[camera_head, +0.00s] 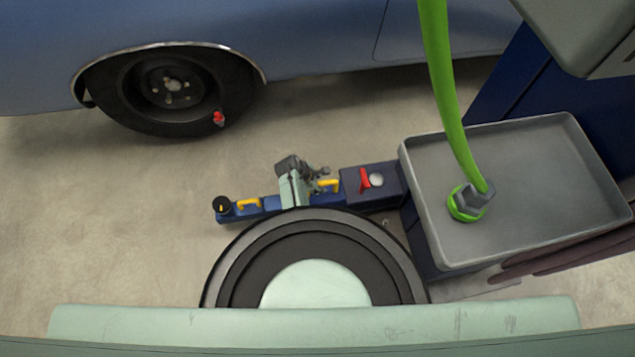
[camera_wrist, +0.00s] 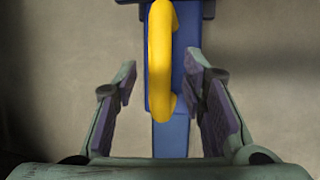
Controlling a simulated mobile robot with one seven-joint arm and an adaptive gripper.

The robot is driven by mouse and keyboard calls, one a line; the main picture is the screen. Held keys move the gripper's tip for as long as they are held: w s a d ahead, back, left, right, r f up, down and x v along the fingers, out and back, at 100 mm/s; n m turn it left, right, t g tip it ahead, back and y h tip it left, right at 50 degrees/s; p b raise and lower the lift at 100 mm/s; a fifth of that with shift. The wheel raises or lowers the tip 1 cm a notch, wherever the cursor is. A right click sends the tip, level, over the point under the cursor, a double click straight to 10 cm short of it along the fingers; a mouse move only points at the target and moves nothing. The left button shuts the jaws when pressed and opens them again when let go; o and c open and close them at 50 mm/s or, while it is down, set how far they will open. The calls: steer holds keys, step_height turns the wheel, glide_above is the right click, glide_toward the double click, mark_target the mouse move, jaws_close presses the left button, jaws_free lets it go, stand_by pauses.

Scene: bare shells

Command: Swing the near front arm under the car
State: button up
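The blue front lift arm (camera_head: 272,204) lies low above the floor in the head view, stretching left from the column side. It has a round black pad (camera_head: 222,204) at its left end and two yellow handles, one nearer the pad (camera_head: 248,203) and one farther right (camera_head: 329,185). My gripper (camera_head: 312,174) is over the arm beside the right handle. In the wrist view, a yellow handle (camera_wrist: 159,60) stands between the open fingers of my gripper (camera_wrist: 160,82), with a gap on both sides. The blue car (camera_head: 310,35) stands behind, beyond the arm.
A red lever (camera_head: 364,180) sits on the arm's base block. At right are a grey tray (camera_head: 415,185) and a green hose (camera_head: 445,90). Bare floor (camera_head: 100,210) lies between arm and car.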

steer(key=shift+c, duration=0.4)
jaws_close()
stand_by(0.4)
